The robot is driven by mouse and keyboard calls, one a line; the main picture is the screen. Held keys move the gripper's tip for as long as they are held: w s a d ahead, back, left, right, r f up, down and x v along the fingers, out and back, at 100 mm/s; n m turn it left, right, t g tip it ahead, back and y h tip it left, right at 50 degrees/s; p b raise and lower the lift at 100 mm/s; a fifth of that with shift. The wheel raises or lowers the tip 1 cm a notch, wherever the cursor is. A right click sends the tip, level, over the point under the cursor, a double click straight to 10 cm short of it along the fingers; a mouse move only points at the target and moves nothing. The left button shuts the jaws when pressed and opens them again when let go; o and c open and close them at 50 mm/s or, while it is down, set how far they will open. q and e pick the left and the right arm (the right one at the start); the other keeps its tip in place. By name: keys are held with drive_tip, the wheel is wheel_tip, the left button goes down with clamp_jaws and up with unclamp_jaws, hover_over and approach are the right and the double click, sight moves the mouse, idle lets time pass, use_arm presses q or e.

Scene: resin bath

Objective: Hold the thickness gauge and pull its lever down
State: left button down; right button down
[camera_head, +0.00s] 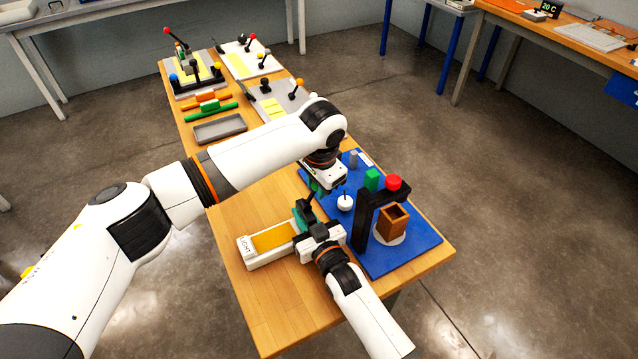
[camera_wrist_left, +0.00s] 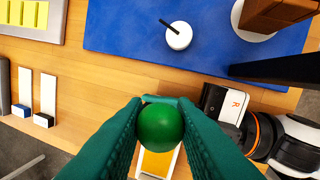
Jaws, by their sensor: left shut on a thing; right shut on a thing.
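The thickness gauge appears to be the long white body with an amber top (camera_head: 270,240) on the near part of the wooden table. Its dark lever rises at the right end. My left gripper (camera_head: 314,186) comes down from above; in the left wrist view its teal fingers (camera_wrist_left: 160,118) are shut on the lever's green ball (camera_wrist_left: 161,128). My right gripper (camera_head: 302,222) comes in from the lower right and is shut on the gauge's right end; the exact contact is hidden. The amber top also shows below the ball in the left wrist view (camera_wrist_left: 156,162).
Right of the gauge, a blue mat (camera_head: 415,245) carries a white knob-like piece (camera_head: 345,203), a black stand (camera_head: 360,230) with a red top and a brown open box (camera_head: 393,222). A grey tray (camera_head: 219,128) and several lever devices stand farther back. Table left of the gauge is clear.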

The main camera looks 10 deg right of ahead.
use_arm(q)
drive_tip(key=shift+s+a+r+t+h, duration=0.1)
drive_tip(key=shift+s+a+t+h, duration=0.1)
drive_tip(key=shift+a+h, duration=0.25)
drive_tip(key=shift+s+a+t+h, duration=0.1)
drive_tip(key=shift+a+t+h, duration=0.1)
drive_tip(key=shift+h, duration=0.45)
drive_tip(key=a+h, duration=0.1)
drive_tip(key=t+h, duration=0.1)
drive_tip(key=h, duration=0.1)
drive_tip(key=shift+s+a+r+n, duration=0.1)
drive_tip(key=shift+s+a+n, duration=0.2)
drive_tip(key=shift+a, duration=0.1)
drive_tip(key=shift+s+a+f+n+t+h, duration=0.2)
drive_tip(key=shift+a+t+h, duration=0.3)
drive_tip(key=shift+h, duration=0.6)
drive_tip(key=shift+s+a+f+n+t+h, duration=0.15)
drive_tip(key=shift+a+t+h, duration=0.3)
drive_tip(key=shift+h, duration=0.65)
drive_tip(key=shift+s+a+f+n+t+h, duration=0.15)
drive_tip(key=shift+a+t+h, duration=0.3)
drive_tip(key=shift+h, duration=0.65)
drive_tip(key=shift+a, duration=0.15)
drive_tip(key=c, duration=1.2)
unclamp_jaws()
drive_tip(key=shift+c, duration=0.2)
drive_tip(key=shift+a, duration=0.1)
